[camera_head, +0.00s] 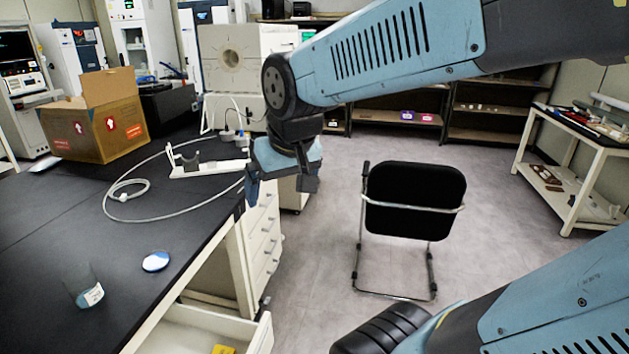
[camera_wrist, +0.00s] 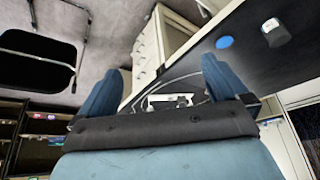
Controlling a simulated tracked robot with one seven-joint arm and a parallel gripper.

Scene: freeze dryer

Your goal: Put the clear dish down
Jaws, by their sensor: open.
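A small round dish (camera_head: 156,261) with a blue and white face lies flat on the black bench top, near its right edge. It also shows as a blue disc in the wrist view (camera_wrist: 225,42). A clear beaker-like vessel (camera_head: 84,284) with a white label stands left of it, nearer the front; I cannot tell which of the two is the task's clear dish. My gripper (camera_head: 279,187) is over the bench's right edge, well beyond both. In the wrist view its two fingers (camera_wrist: 160,86) are spread, with nothing between them.
The black bench (camera_head: 60,215) has free room around the dish. A white cable (camera_head: 185,216) loops on it near a white stand (camera_head: 207,168); a cardboard box (camera_head: 100,127) sits farther back. An open drawer (camera_head: 205,330) juts out below. A black chair (camera_head: 415,186) stands right.

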